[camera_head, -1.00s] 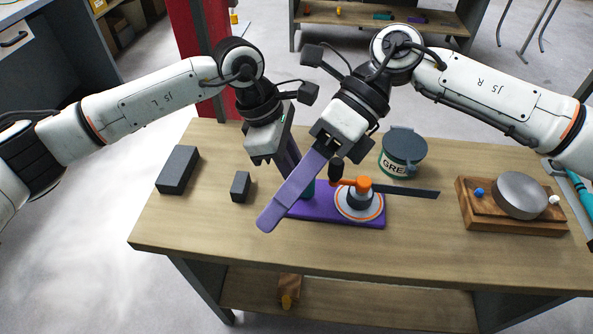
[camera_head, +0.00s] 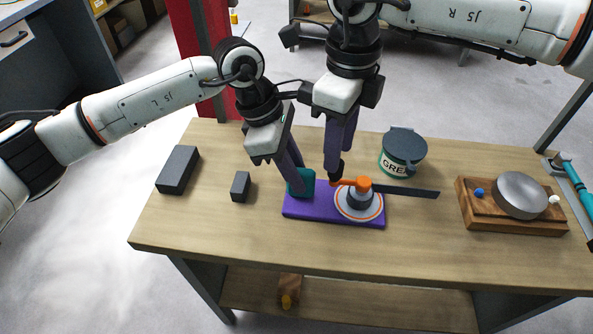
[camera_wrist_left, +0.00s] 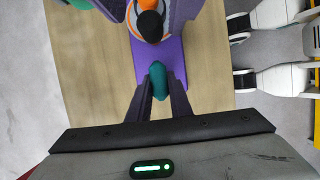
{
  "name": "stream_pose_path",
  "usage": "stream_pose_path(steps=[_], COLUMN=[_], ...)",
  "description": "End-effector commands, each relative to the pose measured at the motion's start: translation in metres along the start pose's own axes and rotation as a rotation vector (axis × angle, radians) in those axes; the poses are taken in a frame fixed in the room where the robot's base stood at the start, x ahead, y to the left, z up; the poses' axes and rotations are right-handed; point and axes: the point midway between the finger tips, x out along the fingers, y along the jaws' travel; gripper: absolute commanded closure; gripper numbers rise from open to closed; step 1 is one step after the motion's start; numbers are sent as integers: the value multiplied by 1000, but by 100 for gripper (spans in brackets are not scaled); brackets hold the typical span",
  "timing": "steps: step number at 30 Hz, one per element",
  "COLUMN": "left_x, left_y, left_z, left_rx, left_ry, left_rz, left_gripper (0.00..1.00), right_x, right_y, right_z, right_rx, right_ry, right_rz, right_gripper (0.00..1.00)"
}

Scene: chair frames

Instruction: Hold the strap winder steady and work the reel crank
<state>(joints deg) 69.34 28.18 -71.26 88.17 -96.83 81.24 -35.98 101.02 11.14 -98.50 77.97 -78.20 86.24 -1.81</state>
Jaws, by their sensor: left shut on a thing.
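The strap winder has a purple base (camera_head: 318,214) on the bench, a teal block (camera_head: 308,184) at its left end and a round reel (camera_head: 343,207) with an orange crank (camera_head: 350,182). My left gripper (camera_head: 299,188) is shut on the teal block, which also shows between its fingers in the left wrist view (camera_wrist_left: 158,76). The crank's black knob (camera_wrist_left: 150,26) shows in that view. My right gripper (camera_head: 338,166) points down at the knob, its fingers apart on either side of it; contact is unclear. A dark strap (camera_head: 410,191) extends right from the reel.
Two dark blocks (camera_head: 178,169) (camera_head: 240,186) lie left on the bench (camera_head: 225,237). A lidded grease tin (camera_head: 403,152) stands behind the reel. A wooden board (camera_head: 512,222) with a metal disc is at right. The front of the bench is clear.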

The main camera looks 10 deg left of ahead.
Motion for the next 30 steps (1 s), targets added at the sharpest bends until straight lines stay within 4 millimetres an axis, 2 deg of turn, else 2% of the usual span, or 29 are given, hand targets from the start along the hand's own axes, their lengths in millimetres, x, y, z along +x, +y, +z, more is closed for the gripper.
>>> stream_pose_path(steps=[3, 9, 21, 22, 27, 30], left_x=[5, 5, 5, 5, 5, 5], left_y=[-4, -4, -3, -3, -3, -3], left_z=[-3, -3, -3, -3, -3, -4], left_rx=[-1, -1, -1, -1, -1, -1], left_ry=[9, 9, 9, 9, 9, 9], left_rz=[-12, -12, -12, -11, -11, -11], left_gripper=[100, 100, 100, 100, 100, 100], right_x=[18, 36, 42, 42, 41, 41], right_y=[1, 0, 1, 1, 1, -2], right_z=[0, 0, 0, 0, 0, 1], right_rx=[-1, -1, -1, -1, -1, 1], right_ry=[1, 0, -1, -1, -1, -2], right_rz=[2, 1, 1, 1, 1, 1], right_gripper=[66, 66, 66, 67, 95, 95])
